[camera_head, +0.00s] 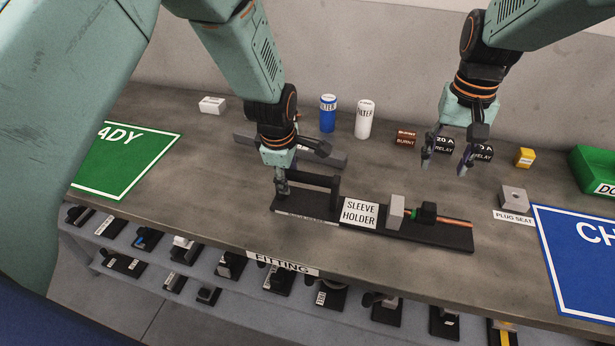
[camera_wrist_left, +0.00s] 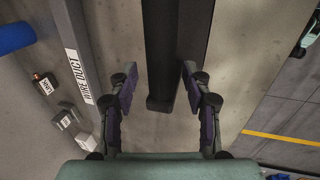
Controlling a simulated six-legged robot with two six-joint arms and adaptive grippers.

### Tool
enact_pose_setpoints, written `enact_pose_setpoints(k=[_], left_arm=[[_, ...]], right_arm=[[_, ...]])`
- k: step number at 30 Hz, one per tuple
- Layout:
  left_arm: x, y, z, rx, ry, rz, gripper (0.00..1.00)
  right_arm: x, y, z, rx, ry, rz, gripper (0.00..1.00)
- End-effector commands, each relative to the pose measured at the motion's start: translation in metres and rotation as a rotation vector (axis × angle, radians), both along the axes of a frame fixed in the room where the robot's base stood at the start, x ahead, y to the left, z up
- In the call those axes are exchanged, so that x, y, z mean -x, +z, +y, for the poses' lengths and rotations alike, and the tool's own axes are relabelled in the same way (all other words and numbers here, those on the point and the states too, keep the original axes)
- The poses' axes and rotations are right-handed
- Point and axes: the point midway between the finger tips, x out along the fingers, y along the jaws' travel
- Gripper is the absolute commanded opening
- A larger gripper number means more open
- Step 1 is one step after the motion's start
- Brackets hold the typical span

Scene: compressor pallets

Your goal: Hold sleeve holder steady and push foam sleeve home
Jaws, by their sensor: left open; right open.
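The sleeve holder (camera_head: 290,213) is a long black base lying on the bench, with a white label and a raised black bar at its left end. Its right part carries a grey block (camera_head: 396,211), a black piece (camera_head: 426,212) and an orange-copper rod (camera_head: 453,221). I cannot tell which part is the foam sleeve. My left gripper (camera_head: 281,188) is open at the holder's left end. In the left wrist view its open fingers (camera_wrist_left: 160,80) stand either side of the holder's dark end (camera_wrist_left: 165,100); contact is unclear. My right gripper (camera_head: 445,168) is open, empty and raised behind the holder's right part.
Relays (camera_head: 483,153) and burnt parts (camera_head: 405,138) are behind my right gripper. Blue (camera_head: 328,114) and white (camera_head: 364,120) filters stand at the back. A plug seat (camera_head: 513,199) is right of the holder. Bare bench lies left of the holder.

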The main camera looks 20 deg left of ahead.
Motion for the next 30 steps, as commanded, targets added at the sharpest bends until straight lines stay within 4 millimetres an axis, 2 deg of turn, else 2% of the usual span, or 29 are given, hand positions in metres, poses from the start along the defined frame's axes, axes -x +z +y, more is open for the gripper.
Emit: enact_pose_setpoints(k=[7, 11, 24, 30], left_arm=[[0.000, 0.002, 0.000, 0.000, 0.000, -0.001, 0.49], [0.003, 0.015, 0.000, 0.000, 0.000, -0.003, 0.49], [0.025, 0.094, -0.001, 0.000, 0.000, -0.004, 0.49], [0.031, 0.113, -0.001, 0.000, 0.000, -0.002, 0.49]], right_arm=[[0.000, 0.000, 0.000, 0.000, 0.000, 0.000, 0.51], [0.000, 0.000, 0.000, 0.000, 0.000, 0.000, 0.51], [0.000, 0.000, 0.000, 0.000, 0.000, 0.000, 0.51], [0.000, 0.000, 0.000, 0.000, 0.000, 0.000, 0.51]])
